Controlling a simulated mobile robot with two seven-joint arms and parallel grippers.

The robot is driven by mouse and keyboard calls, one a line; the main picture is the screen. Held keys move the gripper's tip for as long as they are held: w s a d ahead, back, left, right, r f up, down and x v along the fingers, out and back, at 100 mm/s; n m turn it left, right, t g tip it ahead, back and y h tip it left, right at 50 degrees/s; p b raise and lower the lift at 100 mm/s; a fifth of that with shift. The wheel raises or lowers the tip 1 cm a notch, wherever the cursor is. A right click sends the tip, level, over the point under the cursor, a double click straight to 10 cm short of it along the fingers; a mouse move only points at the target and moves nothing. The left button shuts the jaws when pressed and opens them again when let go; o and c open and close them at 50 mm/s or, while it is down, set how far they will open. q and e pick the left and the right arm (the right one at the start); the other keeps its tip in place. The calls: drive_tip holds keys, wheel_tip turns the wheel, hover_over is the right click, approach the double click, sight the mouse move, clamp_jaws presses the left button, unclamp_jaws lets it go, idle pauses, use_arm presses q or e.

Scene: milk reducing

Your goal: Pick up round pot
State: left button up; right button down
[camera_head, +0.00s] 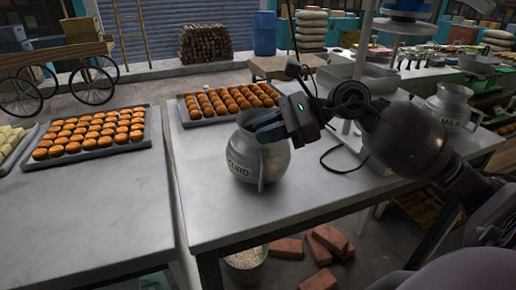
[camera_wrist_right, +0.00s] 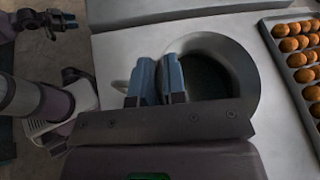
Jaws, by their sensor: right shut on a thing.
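The round metal pot (camera_head: 257,158), marked with lettering that looks like CURD, stands upright at the worktable, left of my right arm. I cannot tell whether its base touches the tabletop. My right gripper (camera_head: 268,128) is at its top and shut on the near side of its rim. In the right wrist view, the two blue fingers (camera_wrist_right: 157,82) pinch the wall of the pot (camera_wrist_right: 238,62), whose dark opening shows beside them. My left gripper (camera_wrist_right: 48,20) seems to show small at the upper left there; its jaws are unclear.
A tray of buns (camera_head: 187,112) lies behind the pot on the metal table (camera_head: 205,205). Another bun tray (camera_head: 147,135) is on the left table. A milk can (camera_head: 450,105) stands at the right. Bricks (camera_head: 287,248) lie on the floor. The tabletop left of the pot is clear.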

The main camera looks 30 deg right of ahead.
drive_tip(key=shift+f, duration=0.2)
wheel_tip(320, 180, up, 20)
drive_tip(key=shift+r+b, duration=0.2)
drive_tip(key=shift+b, duration=0.1)
idle(0.3)
